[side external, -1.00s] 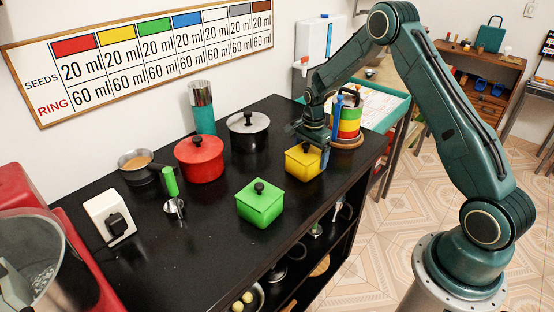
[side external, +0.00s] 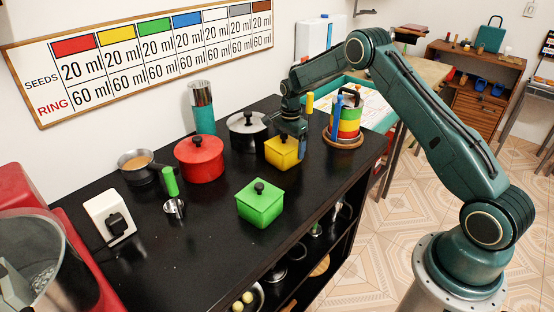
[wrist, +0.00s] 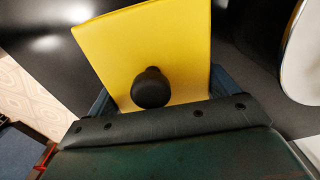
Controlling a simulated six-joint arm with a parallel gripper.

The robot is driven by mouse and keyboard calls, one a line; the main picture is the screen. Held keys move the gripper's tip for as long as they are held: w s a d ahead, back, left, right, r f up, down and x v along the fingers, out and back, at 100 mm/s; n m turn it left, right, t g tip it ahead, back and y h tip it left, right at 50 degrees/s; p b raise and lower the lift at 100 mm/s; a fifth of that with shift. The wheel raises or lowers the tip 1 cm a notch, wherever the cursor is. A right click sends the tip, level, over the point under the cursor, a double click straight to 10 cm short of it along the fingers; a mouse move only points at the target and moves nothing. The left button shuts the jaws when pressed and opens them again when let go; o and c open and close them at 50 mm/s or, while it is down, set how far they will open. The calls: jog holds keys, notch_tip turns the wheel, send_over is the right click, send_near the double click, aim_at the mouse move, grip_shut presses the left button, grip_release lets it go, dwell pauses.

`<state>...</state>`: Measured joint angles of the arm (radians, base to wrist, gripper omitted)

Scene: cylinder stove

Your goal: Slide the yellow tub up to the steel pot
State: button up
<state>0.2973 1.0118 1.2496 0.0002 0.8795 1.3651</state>
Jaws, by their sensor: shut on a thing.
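The yellow tub (side external: 281,154) is a square box with a black knob, standing on the black counter. My gripper (side external: 291,140) is over it and shut on it, with a blue finger at its right side. In the wrist view the yellow tub (wrist: 150,45) sits between my gripper's two blue fingers (wrist: 160,92), its knob close to the palm.
A red pot (side external: 199,160) stands left of the steel pot. A green tub (side external: 260,206) sits nearer the front edge. A striped canister (side external: 345,122) stands on a wooden base to the right. A steel and teal cylinder (side external: 202,108) is at the back. The counter between the tubs is clear.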

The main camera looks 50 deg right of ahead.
jog(key=shift+w, duration=1.1)
jog(key=o, duration=1)
jog(key=shift+o, duration=0.2)
jog(key=shift+r, duration=0.15)
notch_tip(320, 180, up, 14)
jog(key=shift+f, duration=0.2)
